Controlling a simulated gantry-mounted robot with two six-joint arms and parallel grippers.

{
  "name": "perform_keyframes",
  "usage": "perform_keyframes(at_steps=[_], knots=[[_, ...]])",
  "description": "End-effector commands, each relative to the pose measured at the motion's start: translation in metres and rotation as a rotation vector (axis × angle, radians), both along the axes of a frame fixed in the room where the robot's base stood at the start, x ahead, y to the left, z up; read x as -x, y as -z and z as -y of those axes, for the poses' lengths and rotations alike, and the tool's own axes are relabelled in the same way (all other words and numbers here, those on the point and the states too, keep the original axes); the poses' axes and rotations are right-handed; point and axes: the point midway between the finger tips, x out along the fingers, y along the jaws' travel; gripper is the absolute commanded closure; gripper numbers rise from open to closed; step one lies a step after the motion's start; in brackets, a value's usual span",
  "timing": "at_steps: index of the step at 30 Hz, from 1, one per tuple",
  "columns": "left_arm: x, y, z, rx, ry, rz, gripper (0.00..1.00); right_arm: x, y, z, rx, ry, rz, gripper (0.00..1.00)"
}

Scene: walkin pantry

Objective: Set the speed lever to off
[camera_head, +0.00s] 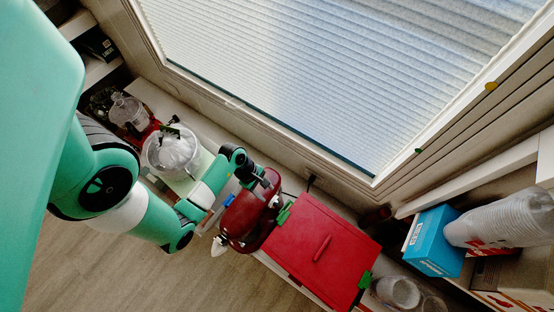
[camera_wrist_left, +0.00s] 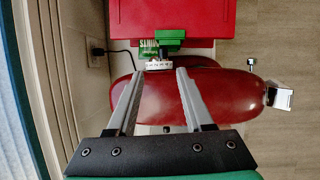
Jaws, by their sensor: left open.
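A dark red stand mixer (camera_head: 247,222) stands on the counter beside a red box. In the left wrist view its glossy red body (camera_wrist_left: 160,98) lies across the middle, with a metal end piece at the right. A small white marked piece (camera_wrist_left: 158,64) sits at the mixer's far edge, and a small metal knob (camera_wrist_left: 251,62) sticks out near its right end. I cannot tell which of these is the speed lever. My left gripper (camera_head: 264,184) is at the mixer. My right gripper is out of view.
A red lidded box (camera_head: 322,250) with green clips sits right of the mixer. A clear bowl (camera_head: 172,152) stands left of it. A blue box (camera_head: 434,242) and stacked cups (camera_head: 505,218) are at the right. A window blind is behind; a black cord (camera_wrist_left: 120,52) runs to the wall.

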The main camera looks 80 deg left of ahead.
Motion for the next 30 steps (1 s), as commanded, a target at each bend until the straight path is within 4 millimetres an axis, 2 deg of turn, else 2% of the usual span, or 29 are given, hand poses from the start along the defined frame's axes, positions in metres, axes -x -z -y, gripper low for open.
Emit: perform_keyframes(at_steps=[9, 15, 19, 26, 30], knots=[[-0.021, 0.065, 0.015, 0.001, 0.005, -0.002, 0.48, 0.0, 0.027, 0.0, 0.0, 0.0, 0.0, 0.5], [-0.032, 0.094, 0.021, 0.0, 0.004, -0.001, 0.48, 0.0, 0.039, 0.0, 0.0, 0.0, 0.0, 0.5], [-0.035, 0.1, 0.023, 0.0, 0.001, 0.0, 0.48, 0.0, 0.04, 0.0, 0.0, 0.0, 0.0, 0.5], [-0.035, 0.1, 0.023, 0.0, 0.001, 0.0, 0.48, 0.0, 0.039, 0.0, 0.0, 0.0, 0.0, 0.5], [-0.035, 0.1, 0.023, 0.0, 0.001, 0.0, 0.72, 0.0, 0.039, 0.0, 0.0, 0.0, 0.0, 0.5]])
